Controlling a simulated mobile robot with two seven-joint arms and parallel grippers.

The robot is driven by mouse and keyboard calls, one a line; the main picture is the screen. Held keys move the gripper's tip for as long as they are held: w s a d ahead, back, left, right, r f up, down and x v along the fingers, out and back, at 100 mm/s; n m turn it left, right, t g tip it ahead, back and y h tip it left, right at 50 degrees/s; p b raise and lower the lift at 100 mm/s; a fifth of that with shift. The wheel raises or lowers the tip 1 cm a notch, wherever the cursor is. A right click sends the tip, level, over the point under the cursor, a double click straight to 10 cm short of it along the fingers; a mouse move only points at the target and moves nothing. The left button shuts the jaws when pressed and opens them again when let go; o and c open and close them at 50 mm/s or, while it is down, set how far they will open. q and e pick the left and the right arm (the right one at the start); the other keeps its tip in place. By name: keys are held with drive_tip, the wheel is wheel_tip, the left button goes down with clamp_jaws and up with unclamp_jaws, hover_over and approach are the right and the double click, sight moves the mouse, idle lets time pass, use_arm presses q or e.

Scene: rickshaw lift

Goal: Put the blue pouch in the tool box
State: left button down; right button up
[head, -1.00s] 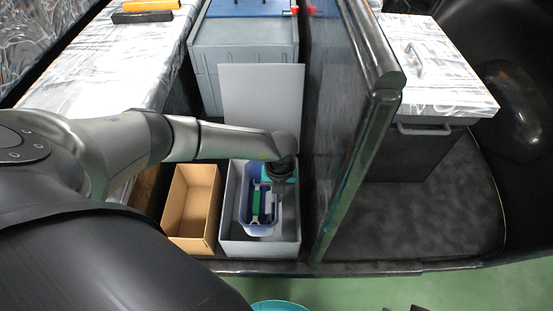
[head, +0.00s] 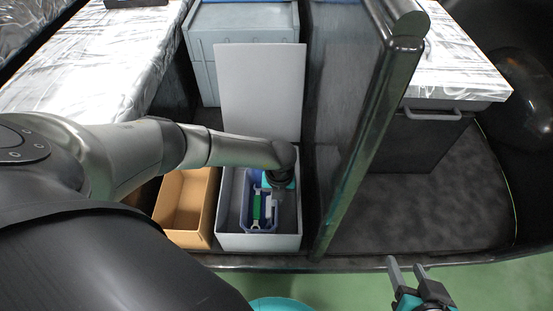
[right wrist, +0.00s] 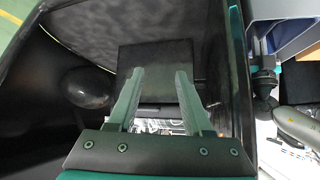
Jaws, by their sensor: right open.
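A blue open container (head: 247,207) with a green item (head: 256,209) and pale items in it sits inside a grey open box (head: 230,240). I cannot tell whether this container is the blue pouch or the tool box, and I see no other clear pouch. My left gripper (head: 279,188) points down into the grey box at the container's right side; its fingertips are too small and dark to read. My right gripper (head: 406,267) is open and empty at the lower right, outside the cart's edge; it also shows in the right wrist view (right wrist: 160,73).
A brown open box (head: 183,208) stands left of the grey box. A dark partition (head: 370,130) rises on the right. Behind is a grey case (head: 245,60) with a pale panel (head: 262,90). The dark floor (head: 430,210) right of the partition is clear.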

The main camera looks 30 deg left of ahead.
use_arm(q)
drive_tip(key=shift+f, duration=0.45)
use_arm(e)
drive_tip(key=shift+w+a+t+y, duration=0.3)
drive_tip(key=shift+a+t, duration=0.2)
drive_tip(key=shift+a, duration=0.1)
use_arm(q)
drive_tip(key=shift+f+b, duration=0.45)
drive_tip(key=shift+b, duration=0.1)
drive_tip(key=shift+f+b, duration=0.35)
drive_tip(key=shift+f, duration=0.1)
drive_tip(key=shift+f+b, duration=0.45)
drive_tip(key=shift+f, duration=0.4)
use_arm(e)
drive_tip(key=shift+w+a+r+t+y, duration=0.1)
drive_tip(key=shift+a+r+t+y, duration=0.3)
drive_tip(key=shift+a+t, duration=0.3)
drive_tip(key=shift+w+a+r+t+y, duration=0.1)
drive_tip(key=shift+a+r+t+y, duration=0.3)
drive_tip(key=shift+a+t, duration=0.3)
drive_tip(key=shift+w+a+r+t+y, duration=0.1)
drive_tip(key=shift+a+r+t+y, duration=0.4)
drive_tip(key=shift+t, duration=0.3)
drive_tip(key=shift+f, duration=0.15)
